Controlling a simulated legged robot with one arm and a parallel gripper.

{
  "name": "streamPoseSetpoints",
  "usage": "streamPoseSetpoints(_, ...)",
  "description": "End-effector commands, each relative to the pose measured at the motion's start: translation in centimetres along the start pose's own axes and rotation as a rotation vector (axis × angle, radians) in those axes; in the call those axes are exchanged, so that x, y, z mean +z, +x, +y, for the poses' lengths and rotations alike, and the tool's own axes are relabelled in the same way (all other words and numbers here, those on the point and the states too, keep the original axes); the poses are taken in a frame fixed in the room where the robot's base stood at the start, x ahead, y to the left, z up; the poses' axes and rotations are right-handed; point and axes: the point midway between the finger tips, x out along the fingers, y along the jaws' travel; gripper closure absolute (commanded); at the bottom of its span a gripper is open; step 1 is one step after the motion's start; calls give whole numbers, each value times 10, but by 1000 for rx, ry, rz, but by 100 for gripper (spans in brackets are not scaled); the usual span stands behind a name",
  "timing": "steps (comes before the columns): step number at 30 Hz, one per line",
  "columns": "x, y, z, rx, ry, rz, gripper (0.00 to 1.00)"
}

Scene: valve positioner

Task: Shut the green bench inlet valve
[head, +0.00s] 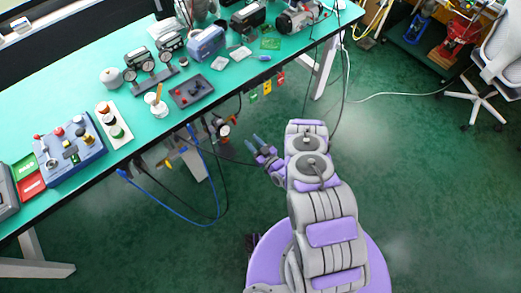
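My gripper (253,143) is in front of the bench's front edge, reaching left from my arm. Its two bluish fingers are apart, with nothing seen between them. A small green piece (253,97) hangs at the bench edge, beside a yellow one (267,87) and a red one (281,77); I cannot tell whether it is a valve or a tag. Pipe fittings with a round red-rimmed gauge (223,129) are below the edge, left of my gripper and apart from it. A yellow handle (170,163) shows lower left. I cannot make out the green inlet valve for certain.
The teal bench (222,84) carries gauges, boxes and a blue panel (73,150). Blue and black cables (185,215) hang below its edge. A thin cable runs down near my arm. A chair (495,60) stands at right. The green floor (430,190) at right is clear.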

Motion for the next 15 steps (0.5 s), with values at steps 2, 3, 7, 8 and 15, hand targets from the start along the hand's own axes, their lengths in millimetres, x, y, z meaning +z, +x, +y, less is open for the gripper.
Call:
streamPoseSetpoints(2, 3, -16, 2, 6, 1, -5, 64)
streamPoseSetpoints(3, 2, -23, 2, 6, 1, -4, 64)
streamPoseSetpoints(7, 3, -39, 2, 3, -1, -4, 64)
streamPoseSetpoints(8, 3, -42, 2, 3, -1, -4, 64)
streamPoseSetpoints(15, 1, -50, 0, 0, -1, -2, 64)
